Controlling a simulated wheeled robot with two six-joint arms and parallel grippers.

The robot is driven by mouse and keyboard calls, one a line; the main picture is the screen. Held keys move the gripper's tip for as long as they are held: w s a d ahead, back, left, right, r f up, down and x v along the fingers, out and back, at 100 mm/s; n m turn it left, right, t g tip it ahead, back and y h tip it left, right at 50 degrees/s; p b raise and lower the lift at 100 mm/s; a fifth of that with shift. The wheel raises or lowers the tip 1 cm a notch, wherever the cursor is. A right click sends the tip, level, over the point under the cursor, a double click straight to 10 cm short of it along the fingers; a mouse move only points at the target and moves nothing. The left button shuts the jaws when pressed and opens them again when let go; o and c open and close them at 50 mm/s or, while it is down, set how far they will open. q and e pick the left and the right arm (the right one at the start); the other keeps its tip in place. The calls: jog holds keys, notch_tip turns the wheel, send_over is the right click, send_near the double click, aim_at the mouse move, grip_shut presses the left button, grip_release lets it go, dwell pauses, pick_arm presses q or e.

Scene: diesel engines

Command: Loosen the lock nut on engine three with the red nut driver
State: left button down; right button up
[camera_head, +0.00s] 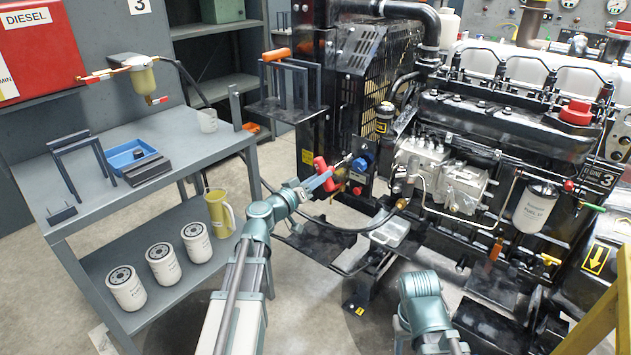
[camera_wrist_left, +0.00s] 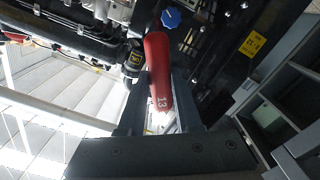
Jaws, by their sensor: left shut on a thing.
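The red nut driver (camera_head: 321,167) is in my left gripper (camera_head: 318,184), whose jaws are shut on its handle. The driver's shank points up and right toward a blue knob (camera_head: 361,163) on the dark panel beside engine three (camera_head: 480,140). I cannot tell whether its tip touches anything. In the left wrist view the red handle (camera_wrist_left: 158,70), marked 13, stands between the fingers (camera_wrist_left: 160,108), and the blue knob (camera_wrist_left: 171,18) is beyond it. I cannot make out the lock nut. Only links of my right arm show; its gripper is out of sight.
A grey bench (camera_head: 190,165) at left holds a blue tray (camera_head: 135,157) and black stands. Several white filters (camera_head: 162,264) and a yellowish jug (camera_head: 220,212) are on its lower shelf. An orange-handled tool (camera_head: 277,54) rests in a rack. A black hose (camera_head: 345,229) curves below the gripper.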

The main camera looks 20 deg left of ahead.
aim_at(333, 168)
pick_arm(q)
jog(key=shift+x, duration=2.3)
jog(key=shift+w+d, duration=0.15)
jog(key=shift+w, duration=0.35)
jog(key=shift+x, duration=0.8)
jog(key=shift+w, duration=0.1)
jog(key=n, duration=1.5)
jog(key=shift+n, duration=2.5)
